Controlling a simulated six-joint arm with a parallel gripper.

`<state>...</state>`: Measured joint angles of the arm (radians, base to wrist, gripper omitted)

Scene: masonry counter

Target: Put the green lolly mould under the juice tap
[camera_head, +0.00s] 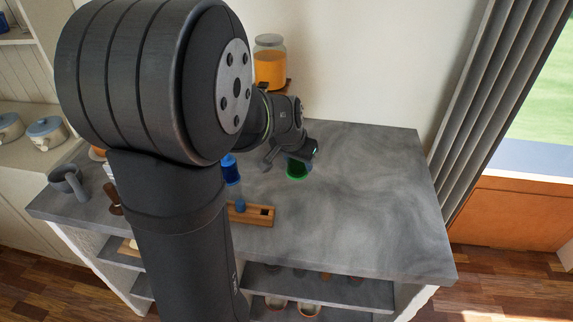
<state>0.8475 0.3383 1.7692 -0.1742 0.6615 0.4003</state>
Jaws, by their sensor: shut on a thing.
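The green lolly mould (297,169) is a small green cup near the middle of the grey counter. My gripper (292,158) is shut on it from above and partly hides its upper part. I cannot tell whether the mould touches the counter. A glass jar of orange juice (269,66) with a grey lid stands at the back, left of and behind the mould, on a wooden stand (289,85).
A blue mould (231,170) stands left of my gripper. A wooden holder (258,214) with a blue piece (240,206) lies at the front. The counter (380,190) is clear on the right.

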